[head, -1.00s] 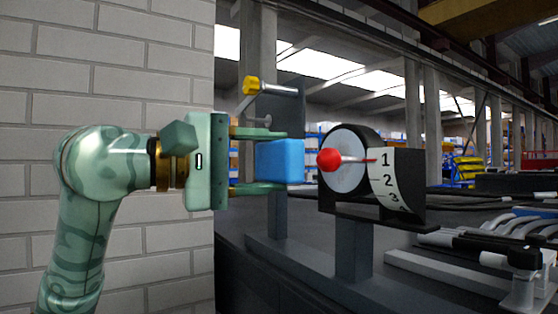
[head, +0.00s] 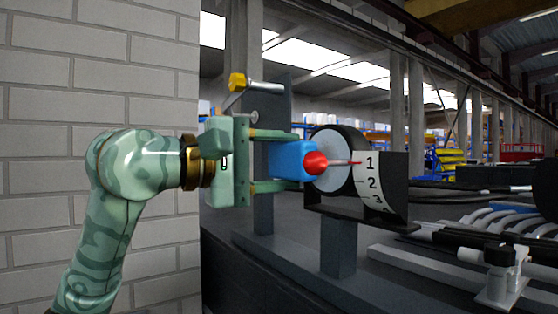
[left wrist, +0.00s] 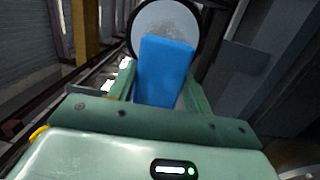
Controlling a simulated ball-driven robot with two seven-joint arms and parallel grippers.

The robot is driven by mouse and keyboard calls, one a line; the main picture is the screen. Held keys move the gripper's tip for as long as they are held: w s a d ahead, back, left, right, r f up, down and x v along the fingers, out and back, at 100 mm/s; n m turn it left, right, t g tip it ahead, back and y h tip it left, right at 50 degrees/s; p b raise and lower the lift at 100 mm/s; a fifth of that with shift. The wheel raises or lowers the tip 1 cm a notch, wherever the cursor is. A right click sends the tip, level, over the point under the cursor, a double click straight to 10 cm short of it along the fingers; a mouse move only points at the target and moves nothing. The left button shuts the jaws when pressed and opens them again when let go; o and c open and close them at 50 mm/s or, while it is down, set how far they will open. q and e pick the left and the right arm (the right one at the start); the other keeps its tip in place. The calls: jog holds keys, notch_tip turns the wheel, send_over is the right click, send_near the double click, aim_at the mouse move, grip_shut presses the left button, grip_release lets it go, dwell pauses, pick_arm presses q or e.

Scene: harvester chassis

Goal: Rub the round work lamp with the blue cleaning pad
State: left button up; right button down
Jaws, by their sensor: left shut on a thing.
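The round work lamp (head: 333,172) has a pale disc face and a black housing. It sits on a dark bracket and faces left toward my left gripper. My left gripper (head: 297,160) is shut on the blue cleaning pad (head: 286,158), with one finger above it and one below. The pad's far end is close to the lamp face; I cannot tell whether they touch. In the left wrist view the pad (left wrist: 165,68) covers the lower middle of the lamp face (left wrist: 152,20). My right gripper is not in view.
A red ball on a thin rod (head: 315,162) stands in front of the lamp and overlaps the pad's end. A curved scale plate (head: 374,178) with numbers is to its right. A yellow-knobbed handle (head: 237,82) is above my gripper. Pipes and fittings (head: 497,258) lie right.

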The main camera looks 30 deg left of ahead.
pick_arm(q)
jog(key=shift+p+x, duration=0.4)
jog(key=shift+x, duration=0.6)
jog(key=shift+a, duration=0.1)
